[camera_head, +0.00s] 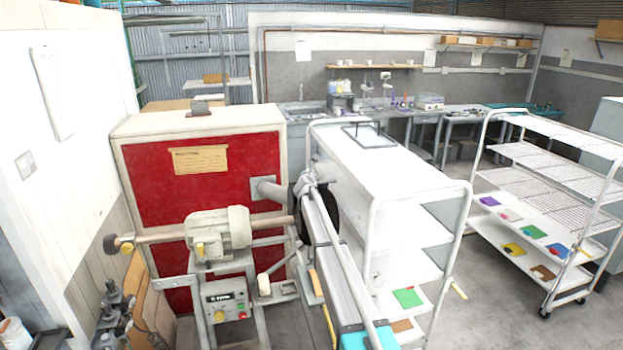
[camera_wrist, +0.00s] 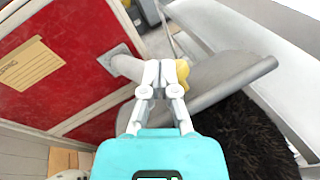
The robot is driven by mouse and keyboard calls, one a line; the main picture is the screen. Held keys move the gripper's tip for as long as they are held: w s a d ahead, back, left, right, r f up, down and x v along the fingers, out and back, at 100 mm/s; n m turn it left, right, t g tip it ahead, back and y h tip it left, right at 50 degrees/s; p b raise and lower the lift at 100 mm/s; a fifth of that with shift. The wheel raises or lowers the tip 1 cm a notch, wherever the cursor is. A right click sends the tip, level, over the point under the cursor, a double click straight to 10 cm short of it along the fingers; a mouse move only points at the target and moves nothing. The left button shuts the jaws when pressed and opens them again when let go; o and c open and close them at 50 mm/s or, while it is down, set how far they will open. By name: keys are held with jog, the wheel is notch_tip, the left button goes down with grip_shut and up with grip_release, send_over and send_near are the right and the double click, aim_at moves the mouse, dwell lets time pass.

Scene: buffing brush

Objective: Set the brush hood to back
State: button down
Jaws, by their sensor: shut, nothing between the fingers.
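The brush hood (camera_wrist: 225,78) shows in the wrist view as a grey curved plate beside the dark bristled brush (camera_wrist: 240,135). A yellow knob (camera_wrist: 184,73) shows just right of my fingertips; I cannot tell whether they touch it. A grey pipe (camera_wrist: 128,68) comes from the red panel on the left. My gripper (camera_wrist: 160,70) is shut and empty, its tips between pipe and knob. In the head view my gripper (camera_head: 305,183) is by the pipe end, and my arm hides most of the hood. Part of the dark brush (camera_head: 334,213) shows behind the arm.
The motor (camera_head: 219,232) stands on a frame before the red cabinet (camera_head: 140,165), above a control box (camera_head: 226,303). A white trolley (camera_head: 400,170) stands close on the right of my arm. A wire-shelf rack (camera_head: 560,170) is farther right, with open floor between.

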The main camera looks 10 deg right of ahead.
jog(key=shift+w+f, duration=0.1)
jog(key=shift+w, duration=0.4)
jog(key=shift+s+a, duration=0.1)
jog(key=shift+s+a+r+p, duration=0.15)
jog(key=shift+s+r+p, duration=0.2)
jog(key=shift+s+r, duration=0.1)
jog(key=s+a+r+p, duration=0.4)
jog(key=r+p, duration=0.6)
dwell(0.4)
jog(key=shift+s+r, duration=0.1)
dwell(0.4)
